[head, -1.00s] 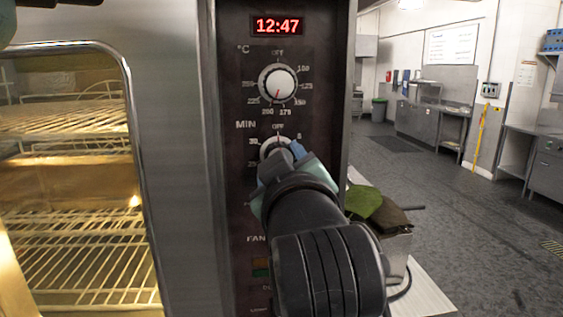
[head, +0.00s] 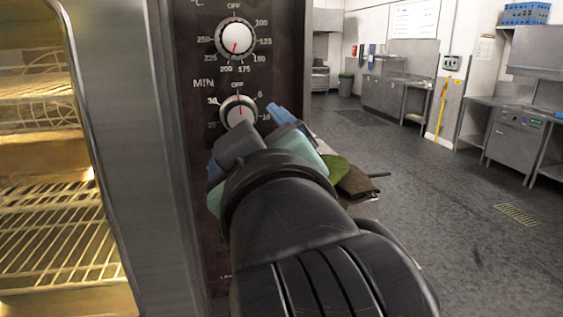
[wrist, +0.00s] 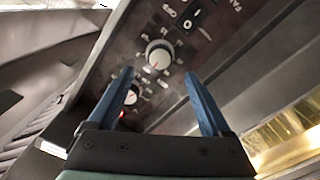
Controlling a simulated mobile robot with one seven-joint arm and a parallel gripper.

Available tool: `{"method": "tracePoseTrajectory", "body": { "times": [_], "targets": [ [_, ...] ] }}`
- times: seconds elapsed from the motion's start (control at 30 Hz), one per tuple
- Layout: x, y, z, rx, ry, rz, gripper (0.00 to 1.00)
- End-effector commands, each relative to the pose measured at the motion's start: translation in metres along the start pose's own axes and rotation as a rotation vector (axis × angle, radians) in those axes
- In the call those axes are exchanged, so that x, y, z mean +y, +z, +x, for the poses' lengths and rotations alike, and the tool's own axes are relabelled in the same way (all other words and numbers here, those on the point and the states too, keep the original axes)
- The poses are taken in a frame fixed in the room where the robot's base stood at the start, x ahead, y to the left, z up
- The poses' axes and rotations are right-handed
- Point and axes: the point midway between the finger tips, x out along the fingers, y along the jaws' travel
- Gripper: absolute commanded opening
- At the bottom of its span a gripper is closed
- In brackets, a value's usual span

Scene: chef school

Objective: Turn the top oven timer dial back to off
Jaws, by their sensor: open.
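The timer dial (head: 239,112), marked MIN, is a white knob on the dark oven control panel (head: 185,150). Its red line points up at the OFF mark. In the wrist view the timer dial (wrist: 158,54) sits beyond and between the fingertips, apart from them. My gripper (head: 245,140) is open and empty, just in front of and below the dial in the head view. Its blue fingers also show spread in the wrist view (wrist: 161,75). In the head view the left finger is mostly hidden by the gripper body.
The temperature dial (head: 236,38) is above the timer dial, its red line pointing down. A lit oven with wire racks (head: 50,200) is at left. A green and brown cloth (head: 352,180) lies right of my gripper. Open floor (head: 440,200) is at right.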

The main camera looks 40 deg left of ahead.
Motion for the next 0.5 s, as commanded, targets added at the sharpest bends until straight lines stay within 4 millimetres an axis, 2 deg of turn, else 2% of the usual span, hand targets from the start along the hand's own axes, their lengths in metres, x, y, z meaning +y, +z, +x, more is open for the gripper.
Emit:
{"method": "tracePoseTrajectory", "body": {
  "times": [0.1,0.2,0.33,0.5],
  "targets": [
    [0.0,0.001,-0.024,0.001,0.004,-0.003,0.83],
    [0.0,0.0,-0.038,0.002,0.003,-0.001,0.83],
    [0.0,0.0,-0.049,0.001,0.001,-0.002,0.83],
    [0.0,0.0,-0.052,0.0,0.0,-0.001,0.83]
  ]
}}
